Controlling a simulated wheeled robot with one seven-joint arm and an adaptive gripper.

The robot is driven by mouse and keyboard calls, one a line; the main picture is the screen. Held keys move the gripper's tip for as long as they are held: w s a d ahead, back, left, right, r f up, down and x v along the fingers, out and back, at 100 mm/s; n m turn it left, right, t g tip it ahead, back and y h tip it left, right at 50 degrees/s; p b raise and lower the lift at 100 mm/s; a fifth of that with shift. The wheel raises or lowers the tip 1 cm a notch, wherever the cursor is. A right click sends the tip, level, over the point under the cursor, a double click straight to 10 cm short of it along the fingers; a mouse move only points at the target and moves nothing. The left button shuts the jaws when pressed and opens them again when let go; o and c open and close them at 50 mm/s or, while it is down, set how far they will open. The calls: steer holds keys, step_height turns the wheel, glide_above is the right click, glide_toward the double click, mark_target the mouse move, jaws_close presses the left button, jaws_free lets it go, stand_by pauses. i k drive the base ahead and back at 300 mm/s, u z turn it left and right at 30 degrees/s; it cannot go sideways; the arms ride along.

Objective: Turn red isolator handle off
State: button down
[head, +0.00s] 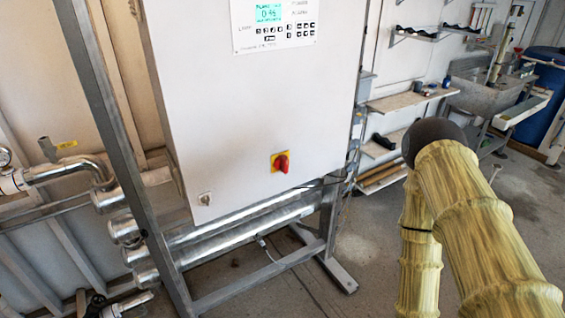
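The red isolator handle (282,162) sits on a yellow square plate on the lower front of a white control cabinet (240,110). The handle looks roughly upright, slightly tilted; its exact setting is too small to tell. My arm, in a yellowish ribbed cover, is at the right of the head view, apart from the cabinet and the handle. My gripper is not in view.
A grey metal frame (100,120) carries the cabinet, with silver tubes (235,228) below it. A frame foot (338,275) juts over the floor. Shelves (412,98), a sink (485,95) and a blue barrel (545,85) stand behind. Floor (375,240) right of the frame is clear.

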mark_target(281, 164)
steer(key=z, duration=0.6)
steer(key=k, duration=0.5)
steer(key=u, duration=1.65)
